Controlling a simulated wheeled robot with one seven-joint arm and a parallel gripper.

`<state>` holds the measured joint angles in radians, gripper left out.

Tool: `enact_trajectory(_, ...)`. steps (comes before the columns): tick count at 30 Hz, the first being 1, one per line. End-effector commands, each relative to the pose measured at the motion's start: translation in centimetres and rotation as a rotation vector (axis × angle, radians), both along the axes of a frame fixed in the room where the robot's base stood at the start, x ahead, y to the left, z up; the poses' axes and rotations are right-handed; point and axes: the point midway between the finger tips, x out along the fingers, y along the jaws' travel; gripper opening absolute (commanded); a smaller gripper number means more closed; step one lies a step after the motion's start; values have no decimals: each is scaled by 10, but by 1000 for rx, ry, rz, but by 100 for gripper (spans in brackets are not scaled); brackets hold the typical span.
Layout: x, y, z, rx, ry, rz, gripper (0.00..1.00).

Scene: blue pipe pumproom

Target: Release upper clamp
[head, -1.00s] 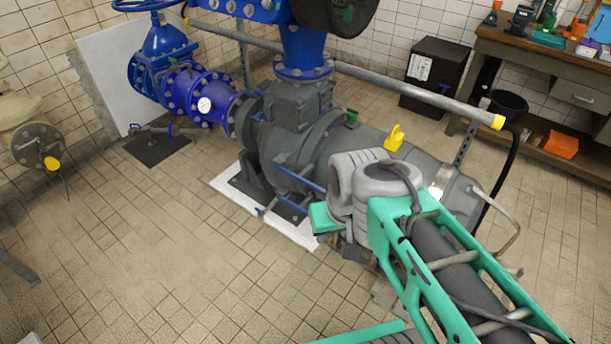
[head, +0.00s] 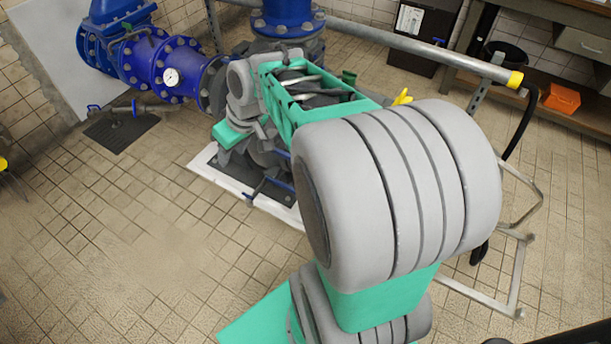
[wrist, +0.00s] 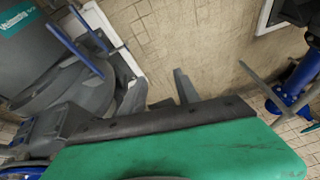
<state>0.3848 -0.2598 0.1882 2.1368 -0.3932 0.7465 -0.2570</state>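Blue clamp bars are on the dark grey pump (wrist: 35,45). In the wrist view two bars show at upper left, a longer one (wrist: 72,44) and a shorter one (wrist: 90,24). In the head view a lower blue bar (head: 272,182) shows near the pump foot. The upper clamp is mostly hidden behind my arm there, and I cannot tell which wrist-view bar it is. My gripper (wrist: 158,84) has its two grey fingers apart with tiled floor between them. It is empty, beside the pump, with both bars left of the fingers.
A blue flanged pipe with a gauge (head: 171,77) and a small floor valve (head: 113,114) stand at left. A grey rail (head: 410,52) with a yellow end runs behind the pump. A workbench (head: 570,40) is at back right.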

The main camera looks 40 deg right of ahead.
Motion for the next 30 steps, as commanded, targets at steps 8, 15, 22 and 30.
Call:
enact_trajectory(8,58,-206,-238,166,-387,108,38)
enact_trajectory(15,3,-318,-318,143,-734,98,38)
enact_trajectory(22,9,-322,-324,132,-780,101,38)
enact_trajectory(30,52,-306,-344,133,-776,99,38)
